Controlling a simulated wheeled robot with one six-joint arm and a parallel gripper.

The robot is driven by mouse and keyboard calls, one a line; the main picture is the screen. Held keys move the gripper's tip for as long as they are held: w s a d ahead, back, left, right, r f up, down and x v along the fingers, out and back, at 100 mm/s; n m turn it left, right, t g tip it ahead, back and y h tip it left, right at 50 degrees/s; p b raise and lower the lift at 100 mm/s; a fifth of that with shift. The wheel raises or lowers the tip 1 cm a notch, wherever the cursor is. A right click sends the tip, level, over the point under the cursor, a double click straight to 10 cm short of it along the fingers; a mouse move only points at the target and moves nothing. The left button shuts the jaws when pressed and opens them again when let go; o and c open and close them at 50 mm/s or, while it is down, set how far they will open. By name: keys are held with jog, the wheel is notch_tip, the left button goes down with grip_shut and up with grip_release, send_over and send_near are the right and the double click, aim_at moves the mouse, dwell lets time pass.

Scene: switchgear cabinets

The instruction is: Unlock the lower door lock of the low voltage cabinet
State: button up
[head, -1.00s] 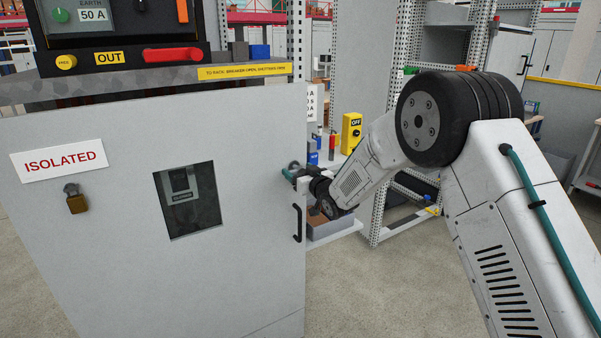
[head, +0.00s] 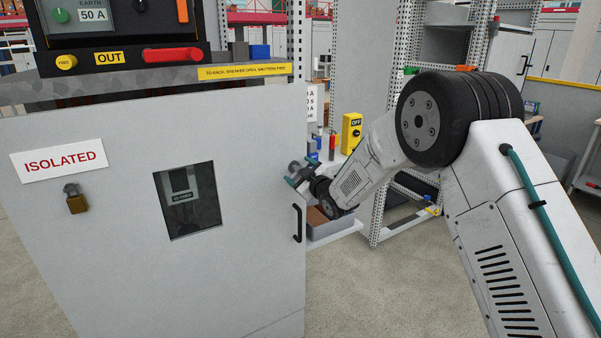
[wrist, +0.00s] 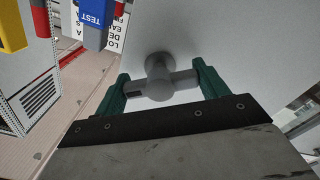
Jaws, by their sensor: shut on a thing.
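The low voltage cabinet's grey door (head: 120,240) fills the left and middle of the head view. A grey T-shaped lock handle (wrist: 158,70) stands out from a pale panel in the wrist view. My gripper (wrist: 160,84) has its two green fingers at either end of the crossbar, shut on it. In the head view my gripper (head: 298,180) is at the door's upper right edge, above the black pull handle (head: 297,223). The lock there is small and partly covered by the fingers, so its exact turn is hard to tell.
A brass padlock (head: 76,203) hangs under the ISOLATED sign (head: 60,160) on the door. Behind my gripper are a yellow OFF box (head: 351,133), a bin (head: 330,224) and perforated racking (head: 379,205). Open floor lies below right of the door.

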jog(key=n, duration=0.5)
jog(key=shift+n, duration=0.3)
jog(key=n, duration=0.5)
jog(key=shift+d, duration=0.1)
jog(key=shift+n, duration=0.4)
jog(key=o, duration=1)
jog(key=v, duration=0.7)
jog(key=shift+s+d, duration=0.2)
jog(key=shift+s, duration=0.1)
